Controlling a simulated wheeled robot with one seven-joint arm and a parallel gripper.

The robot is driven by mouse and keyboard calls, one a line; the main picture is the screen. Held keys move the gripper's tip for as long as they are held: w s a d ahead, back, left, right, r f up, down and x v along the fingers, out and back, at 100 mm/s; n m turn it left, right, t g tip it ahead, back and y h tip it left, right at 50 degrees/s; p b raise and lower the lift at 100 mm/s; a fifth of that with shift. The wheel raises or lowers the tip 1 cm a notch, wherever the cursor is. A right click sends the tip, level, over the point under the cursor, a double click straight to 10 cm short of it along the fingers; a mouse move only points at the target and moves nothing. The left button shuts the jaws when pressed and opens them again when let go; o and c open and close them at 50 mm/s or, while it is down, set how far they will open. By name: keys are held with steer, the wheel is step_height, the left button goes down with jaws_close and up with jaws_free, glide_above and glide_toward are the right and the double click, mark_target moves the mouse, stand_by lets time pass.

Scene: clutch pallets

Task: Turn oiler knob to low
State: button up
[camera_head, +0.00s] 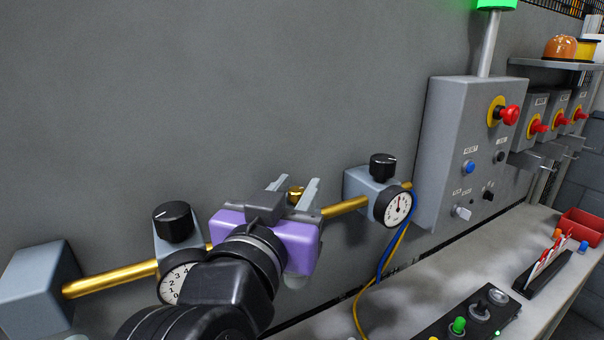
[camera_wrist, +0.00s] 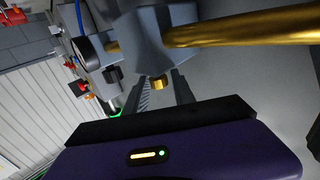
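A small brass knob (camera_head: 296,192) shows between my gripper's fingers in the head view. In the wrist view the brass knob (camera_wrist: 158,82) sticks out of a grey block (camera_wrist: 146,42) on the brass pipe. It seems to be the oiler knob, but no label or low mark on it is readable. My gripper (camera_head: 298,186) is open, its two grey fingers apart, one on each side of the knob. I cannot tell whether they touch it. In the wrist view the gripper (camera_wrist: 160,92) also shows open. My purple gripper body hides most of the block in the head view.
A brass pipe (camera_head: 110,280) runs along the grey wall. Black-knobbed gauge units stand on both sides: the left black knob (camera_head: 174,222) and the right black knob (camera_head: 383,167). A grey control box (camera_head: 450,150) and blue and yellow hoses (camera_head: 388,255) are to the right.

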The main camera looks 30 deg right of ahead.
steer(key=shift+p+x, duration=0.3)
steer(key=shift+x, duration=1.35)
jaws_close()
steer(key=shift+n+t+y, duration=0.3)
steer(key=shift+y, duration=0.1)
